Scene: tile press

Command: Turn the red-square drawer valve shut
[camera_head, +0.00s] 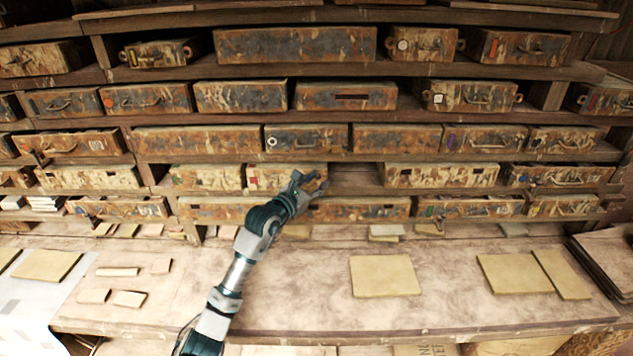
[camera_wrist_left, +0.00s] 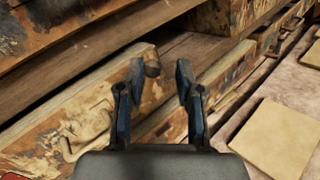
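The drawer with a small red mark (camera_head: 262,176) sits in the fourth row of the rack, left of an empty slot. In the left wrist view its worn face (camera_wrist_left: 95,118) runs up from the lower left, with a bit of red at the bottom left corner. A small dark knob (camera_wrist_left: 152,66), seemingly the valve, sticks out at the drawer's right end. My left gripper (camera_head: 309,181) is at this end of the drawer. In the left wrist view its fingers (camera_wrist_left: 158,82) are apart, with the knob by the left fingertip. I cannot tell whether they touch. My right gripper is not in view.
Rusty drawers fill the rack around it; a long drawer (camera_head: 360,212) lies just below. The empty slot (camera_head: 356,178) is right of the gripper. Tan tiles (camera_head: 385,276) and several small pieces lie on the worktop (camera_head: 300,300), which has free room in the middle.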

